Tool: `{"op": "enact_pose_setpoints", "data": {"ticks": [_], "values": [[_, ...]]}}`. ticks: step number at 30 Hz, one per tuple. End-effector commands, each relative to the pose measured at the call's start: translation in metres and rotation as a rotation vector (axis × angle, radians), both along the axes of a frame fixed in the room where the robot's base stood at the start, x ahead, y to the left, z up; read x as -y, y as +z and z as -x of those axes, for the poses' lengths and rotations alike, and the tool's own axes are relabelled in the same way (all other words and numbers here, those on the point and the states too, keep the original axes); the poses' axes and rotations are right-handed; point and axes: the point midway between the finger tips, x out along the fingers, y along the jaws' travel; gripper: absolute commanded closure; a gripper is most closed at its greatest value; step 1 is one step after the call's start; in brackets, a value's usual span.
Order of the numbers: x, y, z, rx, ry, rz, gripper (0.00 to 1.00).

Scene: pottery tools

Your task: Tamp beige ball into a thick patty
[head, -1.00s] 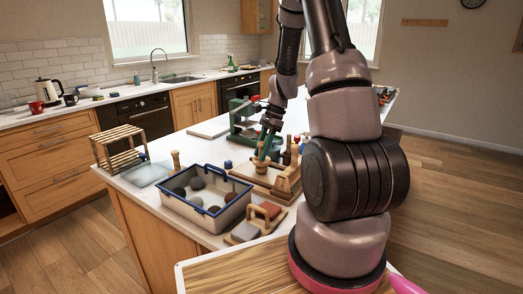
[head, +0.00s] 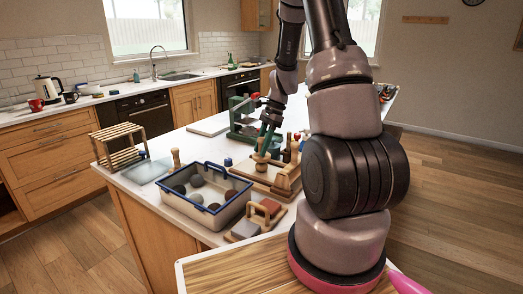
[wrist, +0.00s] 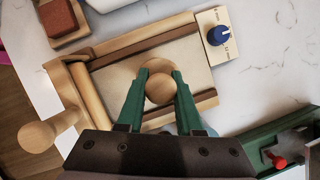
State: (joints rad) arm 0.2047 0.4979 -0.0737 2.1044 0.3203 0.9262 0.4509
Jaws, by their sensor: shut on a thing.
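My gripper (wrist: 160,82) has its green fingers shut on the wooden tamper (wrist: 159,90), at its round knob. The tamper's wider round base shows just beyond the knob in the wrist view. The tamper stands over the pale middle of the wooden board with brown rails (wrist: 190,48). In the head view my gripper (head: 267,142) and the tamper (head: 261,157) are over the same board (head: 250,170). I cannot make out the beige ball; the tamper may hide whatever is under it. Whether the tamper touches something below cannot be told.
A wooden rack (head: 118,147) is at the left. A green device (wrist: 250,150) with a red knob and a card with a blue knob (wrist: 218,36) flank the board.

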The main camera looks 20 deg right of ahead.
Motion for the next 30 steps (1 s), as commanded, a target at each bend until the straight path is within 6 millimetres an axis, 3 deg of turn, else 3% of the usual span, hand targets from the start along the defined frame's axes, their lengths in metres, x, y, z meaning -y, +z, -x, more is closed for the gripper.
{"op": "enact_pose_setpoints", "data": {"ticks": [15, 30], "values": [[0.000, 0.005, 0.000, 0.001, 0.000, 0.001, 1.00], [0.000, -0.006, 0.000, 0.001, -0.001, 0.000, 1.00]]}}
